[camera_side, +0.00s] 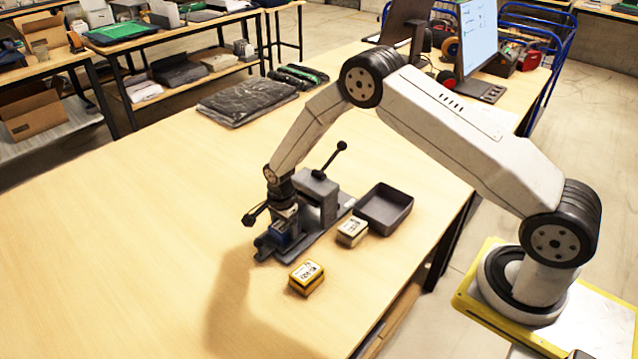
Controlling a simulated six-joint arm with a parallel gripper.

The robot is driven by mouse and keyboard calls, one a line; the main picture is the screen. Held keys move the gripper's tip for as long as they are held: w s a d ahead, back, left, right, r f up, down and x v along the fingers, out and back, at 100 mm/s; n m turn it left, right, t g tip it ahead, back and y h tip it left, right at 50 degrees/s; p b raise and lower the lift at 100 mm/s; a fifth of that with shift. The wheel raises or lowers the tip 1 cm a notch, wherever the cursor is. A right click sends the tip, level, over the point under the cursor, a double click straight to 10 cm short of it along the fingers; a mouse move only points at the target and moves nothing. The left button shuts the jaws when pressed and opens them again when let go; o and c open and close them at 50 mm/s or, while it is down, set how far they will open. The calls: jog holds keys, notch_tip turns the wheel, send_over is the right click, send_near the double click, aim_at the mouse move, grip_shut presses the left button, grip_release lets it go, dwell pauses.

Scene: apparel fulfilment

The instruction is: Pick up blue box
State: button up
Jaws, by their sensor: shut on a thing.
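The blue box (283,233) sits low at the left end of a grey press-like fixture (318,205) on the table. My gripper (284,213) points down right over the box and is shut on it. The fingertips are small and partly hidden against the dark fixture. I cannot tell whether the box still touches the fixture beneath it.
A yellow box (306,278) lies in front of the fixture, and a white box (352,231) stands to its right. An empty grey tray (384,209) lies behind that. Black bagged garments (247,101) lie farther back. The table's left side is clear.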

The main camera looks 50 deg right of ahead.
jog(key=shift+r, duration=0.15)
jog(key=shift+r, duration=0.8)
jog(key=s+r, duration=1.1)
jog(key=s, duration=0.3)
jog(key=shift+d, duration=0.15)
